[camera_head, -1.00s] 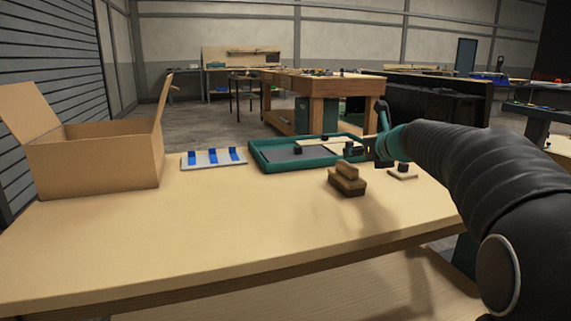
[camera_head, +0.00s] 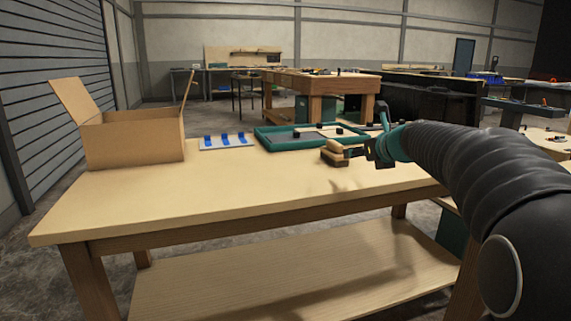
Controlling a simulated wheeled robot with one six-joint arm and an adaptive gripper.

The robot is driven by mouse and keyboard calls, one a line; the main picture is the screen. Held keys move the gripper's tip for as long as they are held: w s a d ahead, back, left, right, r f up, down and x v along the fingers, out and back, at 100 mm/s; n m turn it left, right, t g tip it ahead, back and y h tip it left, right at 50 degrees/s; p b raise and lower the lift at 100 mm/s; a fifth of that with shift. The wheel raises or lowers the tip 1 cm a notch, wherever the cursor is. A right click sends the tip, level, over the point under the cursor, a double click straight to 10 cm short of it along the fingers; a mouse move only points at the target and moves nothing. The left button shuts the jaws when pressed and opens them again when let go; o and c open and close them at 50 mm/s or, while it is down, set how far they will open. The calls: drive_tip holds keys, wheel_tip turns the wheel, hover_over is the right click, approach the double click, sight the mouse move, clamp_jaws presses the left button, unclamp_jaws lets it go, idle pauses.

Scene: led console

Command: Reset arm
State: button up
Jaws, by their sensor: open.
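My gripper (camera_head: 368,152) is at the end of my dark arm, which reaches in from the right over the right part of the workbench (camera_head: 230,195). Its jaws are small in the head view and partly hidden by the wrist; they are open and hold nothing that I can see. A wooden block with a raised grip (camera_head: 335,153) sits on the bench just left of the gripper. I cannot tell whether the two touch. A green-rimmed tray (camera_head: 285,145) lies behind them, with a pale strip and dark knobs in it.
An open cardboard box (camera_head: 135,140) stands at the bench's left end. A pale plate with several blue pieces (camera_head: 228,141) lies between box and tray. The bench's front half is clear, with a lower shelf (camera_head: 280,275) beneath. Other workbenches (camera_head: 320,85) stand behind.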

drive_tip(key=s+a+f+n+g, duration=0.1)
drive_tip(key=s+a+f+n, duration=0.1)
drive_tip(key=s+n, duration=0.4)
drive_tip(key=s+a+f+n+g, duration=0.25)
drive_tip(key=s+n, duration=0.25)
drive_tip(key=s, duration=0.3)
drive_tip(key=s+a+f+n+g, duration=0.1)
drive_tip(key=s+a+f+n, duration=0.1)
drive_tip(key=s+n, duration=0.4)
drive_tip(key=s+d+f+n+g+h, duration=0.1)
drive_tip(key=s+f+n+h, duration=0.1)
drive_tip(key=s+f+n, duration=0.4)
drive_tip(key=s+d+f+n+g+h, duration=0.1)
drive_tip(key=s+f+n, duration=0.5)
drive_tip(key=s, duration=0.9)
drive_tip(key=shift+d+f+n+h, duration=0.2)
drive_tip(key=shift+d+n+h, duration=0.25)
drive_tip(key=shift+n, duration=0.75)
drive_tip(key=shift+s+g, duration=0.1)
drive_tip(key=shift+g, duration=0.15)
